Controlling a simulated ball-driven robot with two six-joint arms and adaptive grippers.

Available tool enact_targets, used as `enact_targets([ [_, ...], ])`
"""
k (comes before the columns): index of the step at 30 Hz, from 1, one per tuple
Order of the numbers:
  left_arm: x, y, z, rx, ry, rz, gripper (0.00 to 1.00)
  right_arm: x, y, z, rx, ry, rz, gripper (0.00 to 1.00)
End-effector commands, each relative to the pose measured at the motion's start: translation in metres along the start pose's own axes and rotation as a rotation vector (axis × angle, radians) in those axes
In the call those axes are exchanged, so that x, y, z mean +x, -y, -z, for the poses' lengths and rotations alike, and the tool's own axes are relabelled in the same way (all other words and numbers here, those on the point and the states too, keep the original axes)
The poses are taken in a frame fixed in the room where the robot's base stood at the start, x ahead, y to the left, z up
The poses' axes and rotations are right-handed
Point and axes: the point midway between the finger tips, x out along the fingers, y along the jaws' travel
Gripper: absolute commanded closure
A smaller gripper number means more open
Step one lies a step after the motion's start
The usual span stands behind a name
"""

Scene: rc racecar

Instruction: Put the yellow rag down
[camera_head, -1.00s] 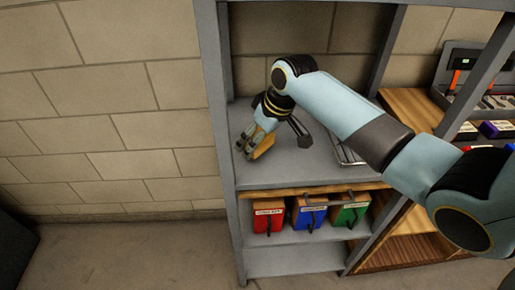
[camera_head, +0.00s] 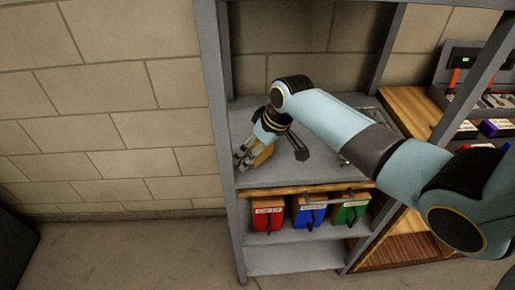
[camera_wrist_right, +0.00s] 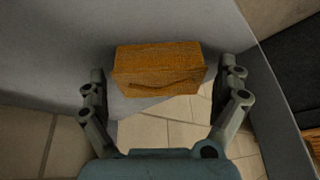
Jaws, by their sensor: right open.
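The yellow rag (camera_wrist_right: 158,68) shows in the right wrist view as a folded, orange-yellow block between my right gripper's fingers. There is a visible gap on each side of it. My right gripper (camera_wrist_right: 165,76) is open around it. In the head view, the right gripper (camera_head: 242,160) is low over the left part of the grey shelf (camera_head: 305,172). Part of the rag (camera_head: 264,155) shows beside the fingers, the rest hidden by them. I cannot tell whether the rag's whole underside touches the shelf. My left gripper is not in view.
Red (camera_head: 267,214), blue (camera_head: 309,211) and green (camera_head: 350,209) boxes stand on the shelf below. A grey upright post (camera_head: 222,150) bounds the shelf at left. A metal rack lies partly behind my arm. A wooden bench (camera_head: 412,108) with tools is at right.

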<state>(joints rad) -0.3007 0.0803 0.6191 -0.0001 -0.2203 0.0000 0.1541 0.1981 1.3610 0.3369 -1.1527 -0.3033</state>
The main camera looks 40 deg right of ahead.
Motion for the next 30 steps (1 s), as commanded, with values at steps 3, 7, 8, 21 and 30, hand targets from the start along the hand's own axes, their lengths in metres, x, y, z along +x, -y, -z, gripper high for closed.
enact_targets([
  [3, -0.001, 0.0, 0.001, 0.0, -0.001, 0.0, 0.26, -0.001, 0.0, 0.001, 0.0, 0.0, 0.0, 0.0],
  [7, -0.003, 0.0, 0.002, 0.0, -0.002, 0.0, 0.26, -0.013, -0.001, 0.001, -0.002, -0.001, -0.002, 0.0],
  [8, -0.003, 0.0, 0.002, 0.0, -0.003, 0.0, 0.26, -0.018, -0.001, 0.001, -0.002, -0.002, -0.002, 0.0],
  [21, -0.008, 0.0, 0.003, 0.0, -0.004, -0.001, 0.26, -0.108, -0.001, 0.001, -0.002, -0.002, -0.002, 0.0],
  [30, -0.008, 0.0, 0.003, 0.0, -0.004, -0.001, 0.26, -0.123, 0.0, 0.001, 0.0, 0.001, 0.0, 0.0],
])
